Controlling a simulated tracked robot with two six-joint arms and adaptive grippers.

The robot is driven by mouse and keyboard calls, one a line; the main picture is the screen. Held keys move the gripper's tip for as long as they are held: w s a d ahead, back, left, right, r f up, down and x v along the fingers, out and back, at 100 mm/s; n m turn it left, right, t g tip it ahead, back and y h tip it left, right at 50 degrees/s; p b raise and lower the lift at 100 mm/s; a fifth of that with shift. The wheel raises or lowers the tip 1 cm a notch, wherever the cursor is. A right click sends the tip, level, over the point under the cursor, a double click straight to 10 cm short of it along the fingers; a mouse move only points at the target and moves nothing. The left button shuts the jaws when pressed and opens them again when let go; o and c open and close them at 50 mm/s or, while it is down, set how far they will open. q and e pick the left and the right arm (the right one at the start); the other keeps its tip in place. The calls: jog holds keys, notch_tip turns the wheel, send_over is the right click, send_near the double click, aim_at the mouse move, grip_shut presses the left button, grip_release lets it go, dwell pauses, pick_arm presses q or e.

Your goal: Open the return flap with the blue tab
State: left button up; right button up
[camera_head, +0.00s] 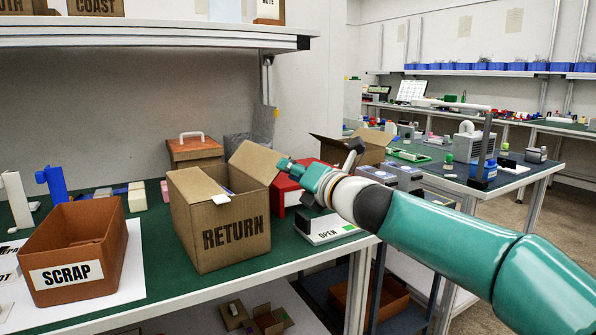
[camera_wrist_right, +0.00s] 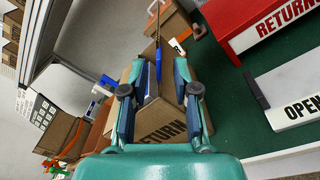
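The cardboard box marked RETURN (camera_head: 222,230) stands open on the green bench top, its right flap (camera_head: 254,162) raised. A small blue piece (camera_head: 228,191) shows at its opening; whether this is the tab I cannot tell. In the right wrist view a blue piece (camera_wrist_right: 158,65) shows between the fingers, beyond the tips or near them. My right gripper (camera_head: 284,163) is at the raised flap's right edge; contact is unclear. In the wrist view its fingers (camera_wrist_right: 154,72) are apart, with nothing clearly held. My left gripper is out of view.
The brown SCRAP bin (camera_head: 65,289) stands at left, with a blue upright piece (camera_head: 55,184) behind. A shelf (camera_head: 150,37) overhangs the bench.

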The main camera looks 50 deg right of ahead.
jog(key=shift+r, duration=0.1)
jog(key=v, duration=1.2)
jog(key=shift+w, duration=0.1)
